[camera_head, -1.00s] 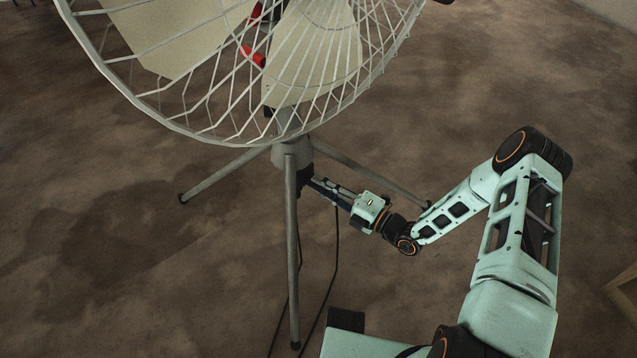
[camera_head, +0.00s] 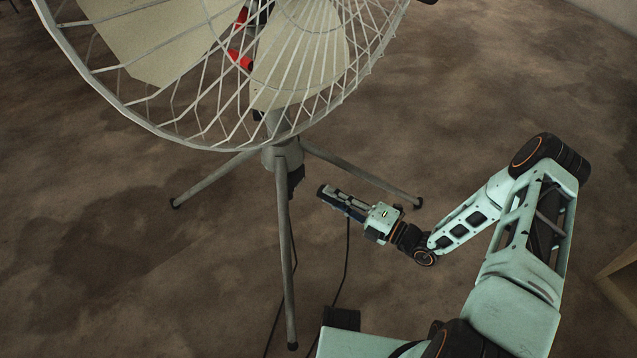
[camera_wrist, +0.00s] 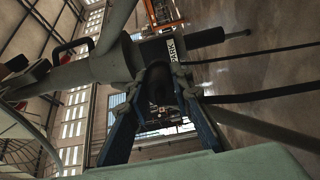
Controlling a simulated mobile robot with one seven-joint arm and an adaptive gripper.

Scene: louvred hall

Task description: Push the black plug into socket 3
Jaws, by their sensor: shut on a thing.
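My gripper (camera_head: 330,194) is shut on the black plug (camera_head: 323,189), which shows as a small dark end at the fingertips in the head view. In the wrist view the dark plug (camera_wrist: 159,86) sits between the two blue fingers. A black block (camera_head: 295,179) hangs under the fan stand's hub, to the left of the gripper, with a visible gap between them. In the wrist view, a white label (camera_wrist: 173,47) with dark lettering shows just beyond the plug. No socket openings or number 3 can be made out; the fingers and plug hide part of that area.
The large caged fan (camera_head: 215,120) overhangs above left on a tripod. Its front leg (camera_head: 286,260) and right leg (camera_head: 365,178) stand near my gripper. One black cable (camera_head: 347,255) hangs below the gripper; another (camera_head: 279,310) runs beside the front leg. Open floor lies right.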

